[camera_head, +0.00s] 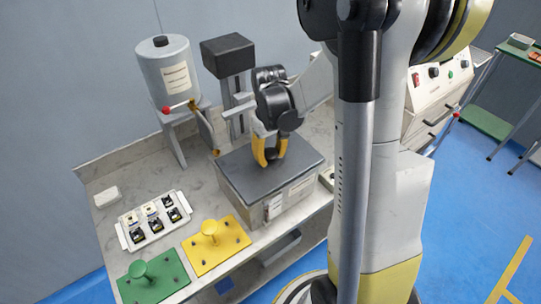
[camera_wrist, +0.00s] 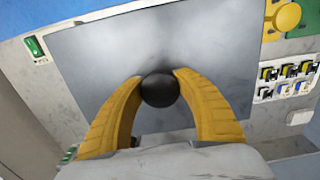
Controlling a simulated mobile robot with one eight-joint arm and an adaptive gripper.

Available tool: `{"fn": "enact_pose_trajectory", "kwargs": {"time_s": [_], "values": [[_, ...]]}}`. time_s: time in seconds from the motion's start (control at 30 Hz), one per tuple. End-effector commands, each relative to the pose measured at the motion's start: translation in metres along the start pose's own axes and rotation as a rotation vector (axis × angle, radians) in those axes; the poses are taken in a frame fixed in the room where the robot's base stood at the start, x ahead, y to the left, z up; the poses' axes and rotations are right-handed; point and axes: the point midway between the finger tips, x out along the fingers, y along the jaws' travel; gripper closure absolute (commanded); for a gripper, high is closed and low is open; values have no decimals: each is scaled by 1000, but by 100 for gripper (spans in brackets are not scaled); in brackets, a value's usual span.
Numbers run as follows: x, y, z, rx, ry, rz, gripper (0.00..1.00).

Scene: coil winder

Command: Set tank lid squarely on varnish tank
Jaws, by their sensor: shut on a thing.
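The tank lid (camera_head: 247,172) is a flat dark grey plate with a round black knob. It lies over the top of the varnish tank (camera_head: 255,204), a grey box with labels on its front; I cannot tell from here whether it is fully seated. My gripper (camera_head: 270,156) is above the lid's middle, its yellow fingers shut on the knob. In the wrist view the fingers (camera_wrist: 159,90) close on both sides of the black knob (camera_wrist: 159,90), and the lid (camera_wrist: 90,60) fills much of the picture. The tank's rim is mostly hidden under the lid.
A grey canister (camera_head: 168,78) with a red-tipped valve stands on a bracket behind left. A white tray (camera_head: 137,237) of small parts, a yellow plate (camera_head: 230,249) and a green plate (camera_head: 160,285) with knobs lie left of the tank. A black-topped post (camera_head: 228,55) stands behind.

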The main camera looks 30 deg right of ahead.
Motion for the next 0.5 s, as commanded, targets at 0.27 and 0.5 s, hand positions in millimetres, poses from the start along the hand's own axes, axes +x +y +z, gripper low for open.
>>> {"fn": "enact_pose_trajectory", "kwargs": {"time_s": [0.27,0.5], "values": [[8,0,0,0,0,0,100],[8,0,0,0,0,0,34]]}}
